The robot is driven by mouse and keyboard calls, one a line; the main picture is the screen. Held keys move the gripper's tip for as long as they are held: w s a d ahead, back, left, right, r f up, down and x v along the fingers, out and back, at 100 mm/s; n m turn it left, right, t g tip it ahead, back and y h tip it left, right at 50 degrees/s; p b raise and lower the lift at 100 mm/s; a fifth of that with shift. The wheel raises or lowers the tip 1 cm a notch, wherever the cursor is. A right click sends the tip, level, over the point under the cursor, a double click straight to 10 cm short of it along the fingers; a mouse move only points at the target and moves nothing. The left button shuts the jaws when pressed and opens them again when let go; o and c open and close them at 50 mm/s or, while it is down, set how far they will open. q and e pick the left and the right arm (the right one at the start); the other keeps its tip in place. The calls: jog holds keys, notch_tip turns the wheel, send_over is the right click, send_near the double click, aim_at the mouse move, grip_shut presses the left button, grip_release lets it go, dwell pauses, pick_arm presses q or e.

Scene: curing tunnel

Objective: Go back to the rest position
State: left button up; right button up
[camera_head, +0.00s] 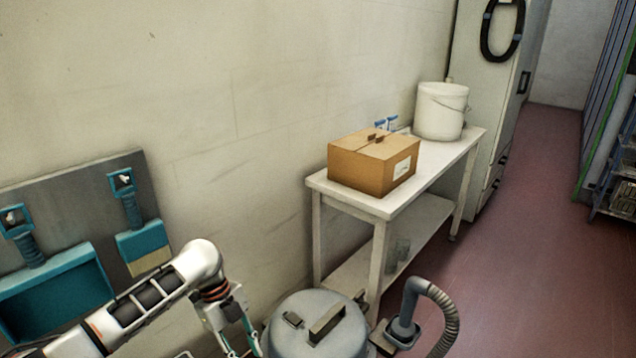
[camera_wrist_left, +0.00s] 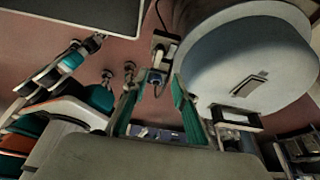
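My left arm comes in from the lower left of the head view, with its wrist bent downward. My left gripper (camera_head: 240,345) points down at the bottom edge, just left of a grey canister vacuum (camera_head: 318,335). In the left wrist view the two teal fingers of my left gripper (camera_wrist_left: 156,100) stand apart with nothing between them. The vacuum's large round body (camera_wrist_left: 250,60) is close on the right there. My right gripper is in neither view.
A white table (camera_head: 395,205) along the wall holds a cardboard box (camera_head: 365,165) and a white bucket (camera_head: 440,112). A teal dustpan (camera_head: 55,290) and brush (camera_head: 140,245) hang on a grey board at the left. The vacuum hose (camera_head: 440,310) curves up in front. Red floor (camera_head: 530,260) is clear at the right.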

pick_arm(q)
jog(key=s+d+f+n+t+h+p, duration=0.2)
jog(key=s+d+f+n+t+p, duration=0.35)
jog(key=s+d+f+n, duration=0.4)
jog(key=s+a+r+n+t+y+p, duration=0.1)
jog(key=s+a+r+n+t, duration=0.3)
jog(key=s, duration=0.4)
jog(key=s+a+r+n+t+y+p, duration=0.2)
jog(key=s+a+r+n+t+p, duration=0.1)
jog(key=s+a+n, duration=0.3)
jog(key=shift+s+r+n+t, duration=0.35)
jog(key=shift+s+r+n, duration=0.4)
jog(key=shift+s, duration=0.45)
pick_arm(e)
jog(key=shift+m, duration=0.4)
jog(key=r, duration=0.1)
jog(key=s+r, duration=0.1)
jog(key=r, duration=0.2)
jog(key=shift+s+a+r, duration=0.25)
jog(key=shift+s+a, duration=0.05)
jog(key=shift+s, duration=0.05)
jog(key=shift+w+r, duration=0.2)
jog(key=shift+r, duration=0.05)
